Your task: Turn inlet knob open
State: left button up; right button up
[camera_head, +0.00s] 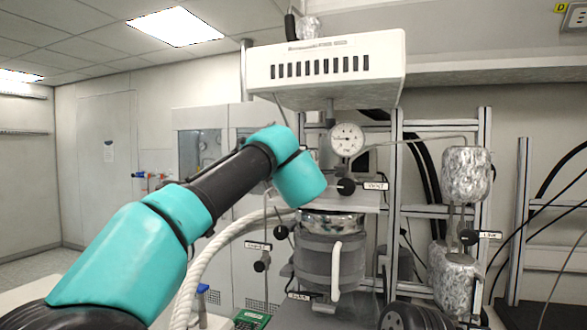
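The pressure reactor (318,262) stands right of centre, a grey-wrapped vessel with a white handle. Several black knobs surround it. One knob (346,187) is under the pressure gauge (347,139), with a white label (375,186) to its right. Another knob (281,232) is left of the vessel top, and a lower one (260,266) sits under a small label (257,246). A further knob (468,237) is at the right by a label (489,235). The lettering is too small to read surely. My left arm reaches toward the vessel top; its gripper is hidden. My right gripper is not in view.
A white vented box (327,69) hangs above the reactor. Foil-wrapped cylinders (467,174) and a metal frame (395,190) stand to the right, with black cables. A thick white hose (205,262) curves down left of the vessel. The room at far left is open.

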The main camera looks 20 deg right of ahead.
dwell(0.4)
pick_arm(q)
jog(key=o, duration=0.9)
jog(key=v, duration=1.7)
jog(key=shift+s+a, duration=0.1)
jog(key=shift+s, duration=0.1)
